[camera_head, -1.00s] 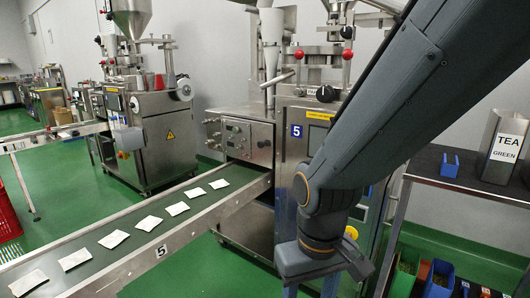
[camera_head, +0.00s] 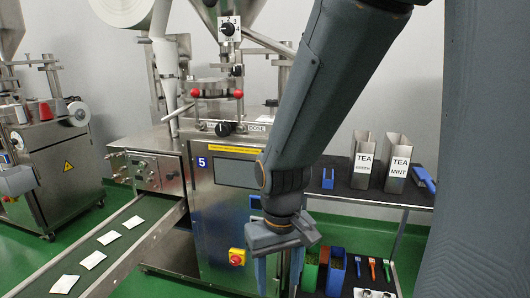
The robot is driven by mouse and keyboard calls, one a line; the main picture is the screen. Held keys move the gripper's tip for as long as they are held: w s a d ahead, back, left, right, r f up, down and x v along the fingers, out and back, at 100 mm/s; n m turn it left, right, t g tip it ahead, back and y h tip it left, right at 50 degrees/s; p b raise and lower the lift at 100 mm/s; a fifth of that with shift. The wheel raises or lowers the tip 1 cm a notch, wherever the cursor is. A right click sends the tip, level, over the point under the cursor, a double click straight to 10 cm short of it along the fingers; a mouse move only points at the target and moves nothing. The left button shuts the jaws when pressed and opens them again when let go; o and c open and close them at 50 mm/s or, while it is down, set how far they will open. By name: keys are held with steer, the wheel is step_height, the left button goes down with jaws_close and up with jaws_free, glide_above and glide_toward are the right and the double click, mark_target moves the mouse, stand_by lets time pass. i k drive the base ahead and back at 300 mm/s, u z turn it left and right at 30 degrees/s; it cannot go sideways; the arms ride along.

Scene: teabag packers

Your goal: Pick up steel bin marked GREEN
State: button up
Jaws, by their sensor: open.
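The steel bin marked TEA GREEN (camera_head: 361,174) is a tall, open-topped metal bin with a white label. It stands upright on the dark shelf top (camera_head: 341,192), right of the packing machine. A similar steel bin marked TEA MINT (camera_head: 397,177) stands just to its right. My gripper (camera_head: 280,285) hangs pointing down at the lower middle, in front of the machine and left of the GREEN bin. Its fingers are spread with nothing seen between them; their tips are near the bottom of the picture. It is apart from both bins.
A blue scoop (camera_head: 328,179) lies left of the GREEN bin; another blue tool (camera_head: 423,178) lies right of MINT.

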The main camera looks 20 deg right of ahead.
mark_target(361, 159)
steer(key=z, duration=0.5)
steer(key=k, duration=0.55)
steer(key=z, duration=0.35)
steer(key=i, duration=1.3)
steer(key=z, duration=0.35)
